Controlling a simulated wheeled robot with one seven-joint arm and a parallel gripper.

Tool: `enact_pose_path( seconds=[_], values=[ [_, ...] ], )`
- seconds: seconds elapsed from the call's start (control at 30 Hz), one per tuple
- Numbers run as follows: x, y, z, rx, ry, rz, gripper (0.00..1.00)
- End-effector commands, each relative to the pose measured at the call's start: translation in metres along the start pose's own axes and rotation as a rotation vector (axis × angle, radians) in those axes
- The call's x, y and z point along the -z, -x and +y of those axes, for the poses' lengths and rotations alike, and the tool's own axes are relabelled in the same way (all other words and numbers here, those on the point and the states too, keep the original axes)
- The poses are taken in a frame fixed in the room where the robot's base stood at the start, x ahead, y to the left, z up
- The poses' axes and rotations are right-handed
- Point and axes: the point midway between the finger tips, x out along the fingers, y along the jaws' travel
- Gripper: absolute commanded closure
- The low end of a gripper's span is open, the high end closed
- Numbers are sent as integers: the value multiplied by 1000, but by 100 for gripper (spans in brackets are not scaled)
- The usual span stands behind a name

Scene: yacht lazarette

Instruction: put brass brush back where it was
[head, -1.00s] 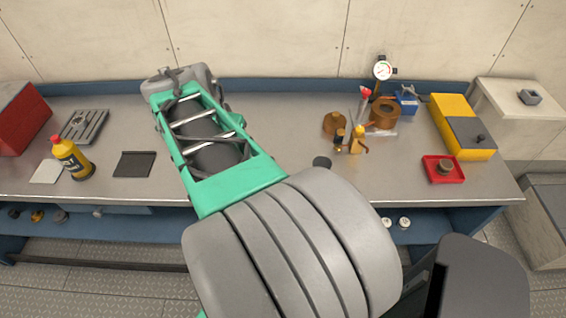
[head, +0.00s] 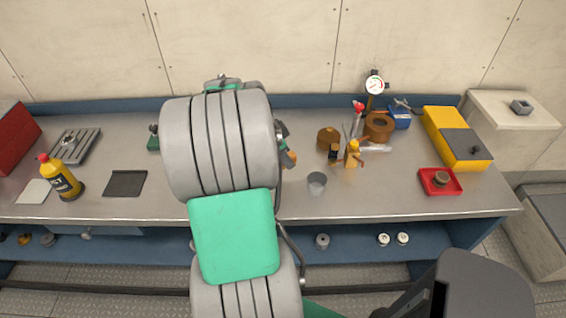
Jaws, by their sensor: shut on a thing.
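My arm covers the middle of the bench, and my gripper (head: 282,132) is mostly hidden behind it; only a dark edge shows at the arm's right side. Just below that edge a small orange-brown piece shows, which I take for part of the brass brush (head: 290,158) held in the jaws. The brush's bristles and the fingertips are hidden. It shows over the bench top, left of the grey cup; its height cannot be told.
On the steel bench (head: 400,198), a grey cup (head: 317,184), brown pot (head: 328,138), yellow figure-like item (head: 353,154), gauge (head: 375,86), yellow case (head: 443,124) and red tray (head: 430,187) stand right. A yellow bottle (head: 62,180) and black mat (head: 124,184) are left.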

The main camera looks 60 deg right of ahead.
Motion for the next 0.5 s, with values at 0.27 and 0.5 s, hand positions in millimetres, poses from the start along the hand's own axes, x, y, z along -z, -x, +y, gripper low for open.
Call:
enact_pose_path(
  seconds=[0.27,0.5],
  values=[
    [-10,-31,-18,-3,1,0,100],
    [-18,-49,-19,3,0,1,100]
  ],
)
